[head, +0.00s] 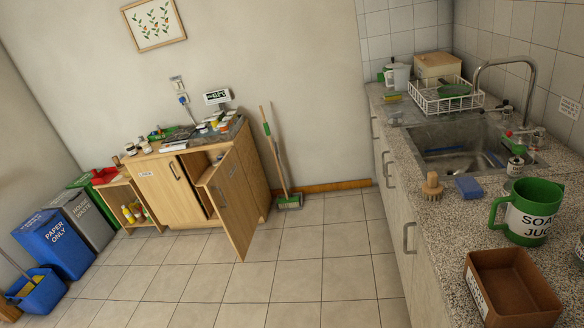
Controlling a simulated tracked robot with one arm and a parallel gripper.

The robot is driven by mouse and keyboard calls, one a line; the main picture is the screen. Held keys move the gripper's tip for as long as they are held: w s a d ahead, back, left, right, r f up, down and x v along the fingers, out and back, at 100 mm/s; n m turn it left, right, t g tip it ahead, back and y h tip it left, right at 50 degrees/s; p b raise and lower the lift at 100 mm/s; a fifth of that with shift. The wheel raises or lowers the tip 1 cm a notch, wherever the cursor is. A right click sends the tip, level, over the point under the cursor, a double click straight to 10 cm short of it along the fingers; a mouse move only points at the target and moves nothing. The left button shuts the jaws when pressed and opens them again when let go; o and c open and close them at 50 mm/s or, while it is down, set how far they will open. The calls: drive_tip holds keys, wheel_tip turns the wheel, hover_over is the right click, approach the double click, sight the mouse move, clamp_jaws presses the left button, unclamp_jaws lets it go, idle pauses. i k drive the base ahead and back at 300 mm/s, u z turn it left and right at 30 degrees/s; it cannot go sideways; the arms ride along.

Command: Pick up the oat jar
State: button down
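I cannot make out a jar marked as oats in the head view. Small jars (130,149) stand at the left end of the wooden cabinet (158,188), too small to read. A small labelled container (515,167) stands by the sink's near edge; its label is unreadable. Something at the right edge of the picture, beside the green jug (533,198), is mostly cut off. My gripper is not in view.
The cabinet's right door (235,205) hangs open over the floor. A brown box (510,290) and a brush (432,186) are on the speckled counter (440,225). A broom (275,155) leans on the wall. Bins (55,243) line the left. The tiled floor (300,265) between is clear.

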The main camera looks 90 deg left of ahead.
sight(147, 148)
drive_tip(key=u, duration=1.3)
drive_tip(key=i, duration=0.15)
drive_tip(key=u, duration=1.75)
drive_tip(key=i, duration=0.9)
drive_tip(key=z, duration=0.25)
drive_tip(key=k, duration=0.7)
drive_tip(key=u, duration=0.2)
drive_tip(key=i, duration=0.55)
